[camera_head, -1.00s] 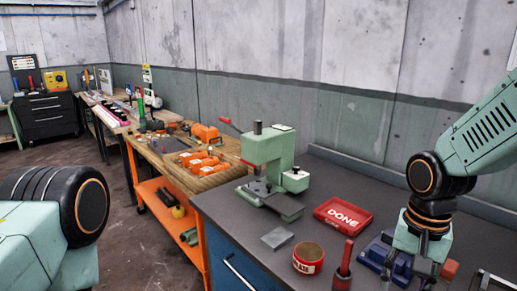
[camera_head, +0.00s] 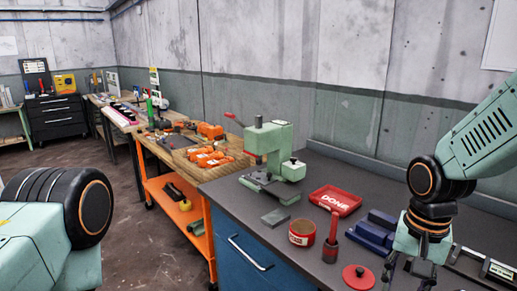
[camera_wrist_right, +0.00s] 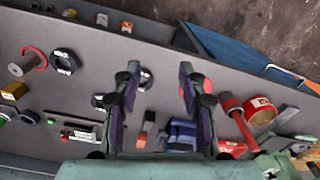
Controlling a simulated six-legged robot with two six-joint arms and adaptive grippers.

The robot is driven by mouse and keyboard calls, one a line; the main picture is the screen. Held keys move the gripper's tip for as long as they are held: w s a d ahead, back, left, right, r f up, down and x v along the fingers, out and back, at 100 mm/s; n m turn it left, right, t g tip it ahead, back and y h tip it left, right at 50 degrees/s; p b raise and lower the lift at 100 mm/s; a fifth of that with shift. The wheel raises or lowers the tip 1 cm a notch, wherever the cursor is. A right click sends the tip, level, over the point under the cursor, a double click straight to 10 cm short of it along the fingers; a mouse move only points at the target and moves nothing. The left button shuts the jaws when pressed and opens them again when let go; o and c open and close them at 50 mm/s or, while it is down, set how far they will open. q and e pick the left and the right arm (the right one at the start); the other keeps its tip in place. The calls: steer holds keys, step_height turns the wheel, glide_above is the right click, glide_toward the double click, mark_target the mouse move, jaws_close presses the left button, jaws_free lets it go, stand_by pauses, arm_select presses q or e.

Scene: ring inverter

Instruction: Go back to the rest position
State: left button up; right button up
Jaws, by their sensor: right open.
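My right gripper (camera_head: 410,274) hangs at the lower right of the head view, over the grey workbench. In the right wrist view its two fingers (camera_wrist_right: 158,88) are spread apart with nothing between them. A blue block-like fixture (camera_head: 372,234) stands beside it in the head view; it also shows beyond the fingers in the wrist view (camera_wrist_right: 182,132). My left arm enters the head view from the left, but its gripper is out of view.
The grey workbench (camera_head: 236,194) carries a green press (camera_head: 272,148), a red DONE tray (camera_head: 335,200), a red tape-like ring (camera_head: 302,232), a red-handled tool (camera_head: 331,243) and a red lid (camera_head: 358,278). An orange-framed wooden bench (camera_head: 180,150) stands beyond it. Floor is clear at left.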

steer(key=s+a+f+n+b, duration=0.2)
steer(key=s+f, duration=0.3)
steer(key=f, duration=0.6)
steer(key=s+a+f+n+b, duration=0.15)
steer(key=s+f, duration=0.35)
steer(key=f, duration=0.6)
steer(key=s+f+n+b, duration=0.2)
steer(key=s+f, duration=0.8)
steer(key=s, duration=0.5)
steer(key=shift+a+f+n, duration=0.15)
steer(key=shift+a+n, duration=0.2)
steer(key=shift+n, duration=0.1)
steer(key=shift+w+d, duration=0.1)
